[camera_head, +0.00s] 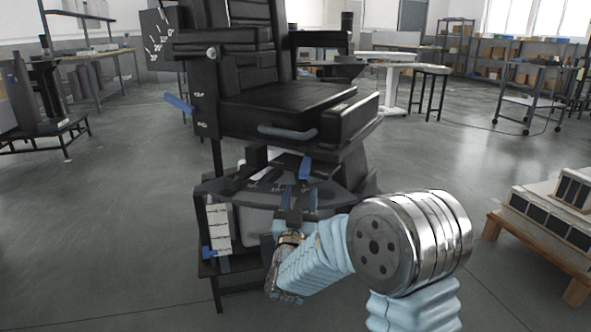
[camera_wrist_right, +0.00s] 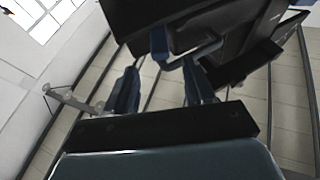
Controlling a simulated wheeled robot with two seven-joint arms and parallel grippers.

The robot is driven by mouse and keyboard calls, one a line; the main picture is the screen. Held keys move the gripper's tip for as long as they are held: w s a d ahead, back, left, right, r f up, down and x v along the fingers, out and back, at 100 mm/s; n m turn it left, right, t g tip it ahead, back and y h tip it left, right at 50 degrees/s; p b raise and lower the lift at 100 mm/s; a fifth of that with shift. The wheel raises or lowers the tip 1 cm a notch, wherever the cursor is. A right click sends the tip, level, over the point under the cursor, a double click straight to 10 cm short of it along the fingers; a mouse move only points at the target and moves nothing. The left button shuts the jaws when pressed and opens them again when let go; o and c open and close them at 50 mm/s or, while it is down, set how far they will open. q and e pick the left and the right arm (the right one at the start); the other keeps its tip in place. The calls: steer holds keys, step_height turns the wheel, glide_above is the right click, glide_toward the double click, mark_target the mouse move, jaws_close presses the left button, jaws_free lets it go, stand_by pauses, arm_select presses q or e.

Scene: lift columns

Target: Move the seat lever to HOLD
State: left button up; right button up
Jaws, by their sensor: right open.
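A black padded seat (camera_head: 285,100) stands on a dark pedestal. A blue lever (camera_head: 305,168) hangs below the seat's front edge, above a dark panel with small light marks (camera_head: 268,178) too small to read. I take it for the seat lever, but cannot be sure. My right gripper (camera_head: 300,198) is just below this lever, fingers pointing up toward it. In the right wrist view my right gripper (camera_wrist_right: 162,82) is open, and a blue lever end (camera_wrist_right: 158,42) shows beyond the gap between its fingers. Contact cannot be told. My left gripper is not in view.
A grey-blue bar (camera_head: 287,132) runs along the seat front. Other blue levers are at the seat's left side (camera_head: 179,103) and low on the pedestal (camera_head: 209,252). A wooden pallet (camera_head: 545,245) with boxes stands at right.

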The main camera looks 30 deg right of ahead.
mark_target(304, 169)
steer(key=x, duration=1)
jaws_close()
